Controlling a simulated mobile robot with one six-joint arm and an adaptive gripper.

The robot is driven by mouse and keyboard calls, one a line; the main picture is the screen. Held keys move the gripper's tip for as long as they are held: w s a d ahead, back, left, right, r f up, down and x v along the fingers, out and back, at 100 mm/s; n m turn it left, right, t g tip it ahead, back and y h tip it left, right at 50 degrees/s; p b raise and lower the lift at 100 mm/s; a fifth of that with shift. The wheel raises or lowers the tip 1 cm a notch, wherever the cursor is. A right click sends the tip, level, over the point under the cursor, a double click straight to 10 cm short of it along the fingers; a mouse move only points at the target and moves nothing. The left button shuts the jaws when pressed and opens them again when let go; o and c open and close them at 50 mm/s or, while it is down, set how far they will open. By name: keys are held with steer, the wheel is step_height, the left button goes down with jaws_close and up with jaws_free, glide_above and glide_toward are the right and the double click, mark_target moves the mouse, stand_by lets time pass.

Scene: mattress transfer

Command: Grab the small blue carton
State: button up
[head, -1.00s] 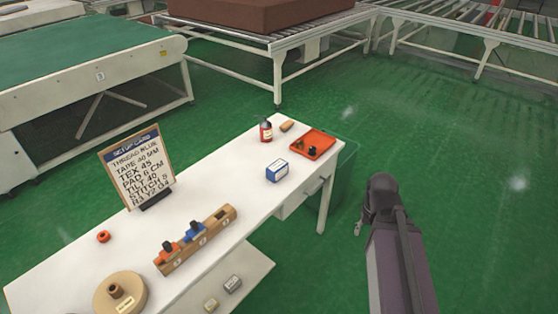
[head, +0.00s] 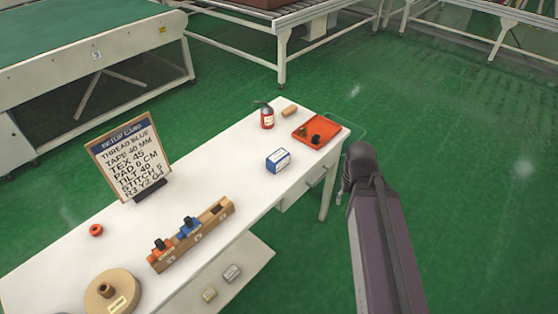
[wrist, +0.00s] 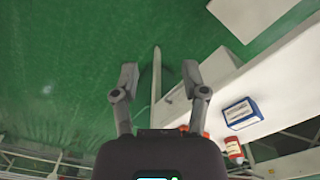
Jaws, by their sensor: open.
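The small blue carton (head: 278,160), a blue box with a white label, stands on the white table (head: 245,150) towards its right part. In the wrist view the carton (wrist: 241,113) is to the right of my gripper (wrist: 160,74). The two fingers are wide apart and empty, with green floor and the table's edge and leg behind them. In the head view my arm is to the right of the table and apart from the carton. The fingers are mostly hidden there.
A red bottle (head: 267,116) and an orange tray (head: 310,131) with small dark items are near the carton.

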steer(key=o, duration=0.5)
steer(key=shift+o, duration=0.5)
steer(key=shift+w+a+f, duration=0.1)
steer(key=shift+w+f, duration=0.05)
steer(key=w+a+f+n+t+h+b, duration=0.2)
steer(key=w+a+n+b, duration=0.2)
steer(key=a+n, duration=0.3)
steer(key=w+a+f+n+t+h+b, duration=0.2)
steer(key=w+a+n+h+b, duration=0.1)
steer(key=w+a+n+b, duration=0.2)
steer(key=w+a+f+n+t+h+b, duration=0.1)
steer(key=w+a+n+t+h+b, duration=0.2)
steer(key=a+n, duration=0.6)
steer(key=shift+w+a+f+n+b, duration=0.2)
steer(key=shift+w+a+b, duration=0.15)
steer(key=shift+w, duration=0.3)
steer(key=shift+w+a+f+n+b, duration=0.1)
steer(key=shift+w+a+f+b, duration=0.15)
steer(key=shift+w, duration=0.4)
steer(key=a+r+n+t+b, duration=0.1)
steer(key=a+n+t+b, duration=0.2)
steer(key=a+n, duration=0.3)
steer(key=a, duration=0.4)
steer(key=shift+w+r+h, duration=0.25)
steer(key=shift+w+h, duration=0.15)
